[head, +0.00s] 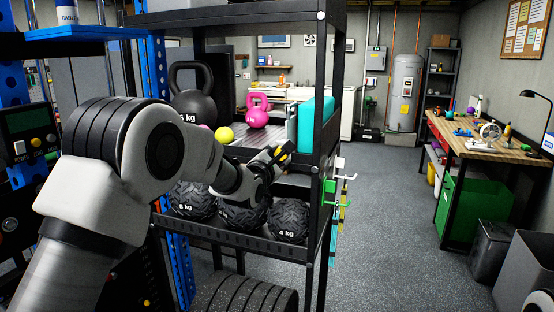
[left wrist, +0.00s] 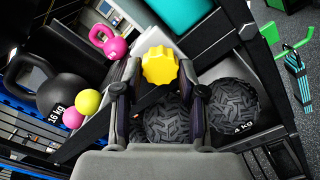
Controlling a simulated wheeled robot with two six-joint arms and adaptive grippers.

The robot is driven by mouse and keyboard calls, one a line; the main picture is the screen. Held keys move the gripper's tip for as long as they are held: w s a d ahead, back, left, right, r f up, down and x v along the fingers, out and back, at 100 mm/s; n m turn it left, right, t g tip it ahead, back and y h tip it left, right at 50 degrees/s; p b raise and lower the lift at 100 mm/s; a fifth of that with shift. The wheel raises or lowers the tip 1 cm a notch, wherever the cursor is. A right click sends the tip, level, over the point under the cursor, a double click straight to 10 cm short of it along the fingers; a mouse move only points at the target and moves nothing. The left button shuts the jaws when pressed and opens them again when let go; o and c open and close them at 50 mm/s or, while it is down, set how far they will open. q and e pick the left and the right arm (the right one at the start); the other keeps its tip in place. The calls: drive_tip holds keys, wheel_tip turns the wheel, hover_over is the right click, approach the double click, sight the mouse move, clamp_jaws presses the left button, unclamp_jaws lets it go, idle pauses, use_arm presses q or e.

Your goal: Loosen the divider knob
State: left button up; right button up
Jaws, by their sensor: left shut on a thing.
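The yellow lobed divider knob (left wrist: 160,65) sits on the shelf in front of a grey panel (left wrist: 151,38), which looks like the divider. In the head view a little of the knob (head: 287,148) shows at the end of my left arm. My left gripper (left wrist: 159,88) is shut on the knob, with one finger on either side of it. In the head view my left gripper (head: 272,157) reaches into the rack between the upper and lower shelves. How tight the knob is cannot be seen. My right gripper is in neither view.
A black kettlebell (head: 193,95), a pink kettlebell (head: 258,110) and a yellow-green ball (head: 224,135) stand left of the knob. A teal block (head: 305,125) is to its right. Tyre-patterned balls (head: 288,221) lie below. A black rack post (head: 321,110) stands close at the right.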

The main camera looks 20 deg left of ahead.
use_arm(q)
drive_tip(key=shift+r+n, duration=0.15)
drive_tip(key=shift+n, duration=0.25)
drive_tip(key=o, duration=1.1)
drive_tip(key=shift+o, duration=0.2)
drive_tip(key=shift+w+d, duration=0.1)
drive_tip(key=s, duration=1.2)
drive_tip(key=shift+a, duration=0.25)
drive_tip(key=shift+f, duration=0.25)
